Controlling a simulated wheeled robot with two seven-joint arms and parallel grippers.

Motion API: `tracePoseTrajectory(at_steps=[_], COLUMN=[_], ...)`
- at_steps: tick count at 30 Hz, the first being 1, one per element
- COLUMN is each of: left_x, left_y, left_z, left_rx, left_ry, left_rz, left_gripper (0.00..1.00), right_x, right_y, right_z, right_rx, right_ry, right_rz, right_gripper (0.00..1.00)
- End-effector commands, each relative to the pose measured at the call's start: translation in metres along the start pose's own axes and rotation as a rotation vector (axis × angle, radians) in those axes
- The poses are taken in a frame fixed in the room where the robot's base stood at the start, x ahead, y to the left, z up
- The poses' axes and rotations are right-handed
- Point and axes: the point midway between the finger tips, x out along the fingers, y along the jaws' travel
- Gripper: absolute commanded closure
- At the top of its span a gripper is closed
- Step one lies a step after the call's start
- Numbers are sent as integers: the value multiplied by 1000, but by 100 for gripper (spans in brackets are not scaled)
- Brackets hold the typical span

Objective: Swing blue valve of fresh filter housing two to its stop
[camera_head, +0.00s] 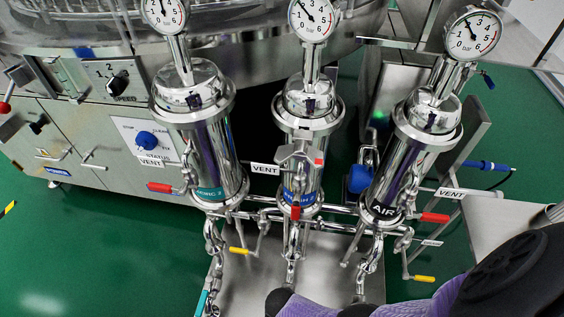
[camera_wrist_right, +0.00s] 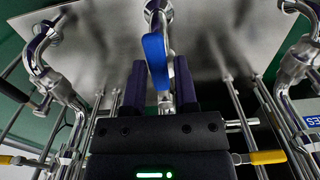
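A blue valve lever (camera_wrist_right: 156,60) on a steel pipe shows in the right wrist view, just beyond and between the fingertips of my right gripper (camera_wrist_right: 160,85). The gripper is open, with one dark finger on each side of the lever's line. I cannot tell whether either finger touches it. In the head view, the middle filter housing (camera_head: 307,160) carries a blue label that I cannot fully read. My right arm (camera_head: 440,300) comes in from the lower right, below that housing. The blue lever cannot be made out there. My left gripper is not in view.
The left housing (camera_head: 215,155) has a teal label; the right housing (camera_head: 405,155) is marked AIR. Red levers (camera_head: 433,217) and yellow levers (camera_head: 239,251) stick out nearby. Pipes flank my right gripper, with a metal plate (camera_wrist_right: 90,40) beyond it.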

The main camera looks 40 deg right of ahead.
Motion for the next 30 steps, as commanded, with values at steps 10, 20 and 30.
tracePoseTrajectory(at_steps=[10, 20, 30], left_x=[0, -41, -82], left_y=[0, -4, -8], left_z=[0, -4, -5], left_rx=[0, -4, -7], left_ry=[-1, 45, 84], left_rz=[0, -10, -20], left_gripper=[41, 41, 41], right_x=[0, -52, -102], right_y=[1, -2, 0], right_z=[0, -2, 0], right_rx=[-2, -2, -2], right_ry=[-1, 6, 0], right_rz=[3, -6, 2], right_gripper=[38, 38, 38])
